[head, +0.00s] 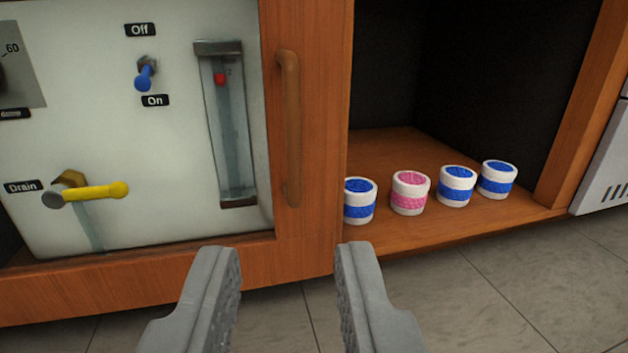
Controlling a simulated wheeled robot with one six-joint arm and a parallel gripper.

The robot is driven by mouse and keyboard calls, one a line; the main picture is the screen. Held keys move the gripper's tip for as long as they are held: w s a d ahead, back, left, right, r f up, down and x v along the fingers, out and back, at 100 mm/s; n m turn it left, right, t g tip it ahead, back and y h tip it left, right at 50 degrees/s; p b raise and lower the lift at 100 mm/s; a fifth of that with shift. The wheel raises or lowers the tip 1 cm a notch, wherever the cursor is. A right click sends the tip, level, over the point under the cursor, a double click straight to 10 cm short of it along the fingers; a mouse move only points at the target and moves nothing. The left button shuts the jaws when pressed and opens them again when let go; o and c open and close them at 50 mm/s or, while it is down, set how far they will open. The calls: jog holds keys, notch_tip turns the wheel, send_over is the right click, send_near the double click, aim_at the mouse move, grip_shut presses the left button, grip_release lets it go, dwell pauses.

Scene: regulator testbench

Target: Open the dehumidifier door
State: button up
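A wooden-framed cabinet front (150,283) surrounds a white panel (130,150) at the left. A vertical brown bar handle (291,130) is fixed on the frame's right upright. I take this framed front for the dehumidifier door, but no label names it. It looks shut, with no gap visible along its right edge. My gripper (289,252) is open and empty at the bottom middle. Its two grey fingers are wide apart, below the handle in the picture and not touching it.
The panel carries a blue Off/On switch (143,76), a yellow Drain lever (95,192) and a flow tube (228,125). To the right, an open dark compartment holds several white jars with blue or pink bands (410,193). Grey tiled floor (450,300) is clear.

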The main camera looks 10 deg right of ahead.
aim_at(292, 130)
jog(key=w, duration=0.5)
jog(key=w+d, duration=0.1)
jog(key=w, duration=0.5)
jog(key=w+d, duration=0.1)
jog(key=w, duration=0.5)
jog(key=shift+w, duration=0.1)
grip_shut()
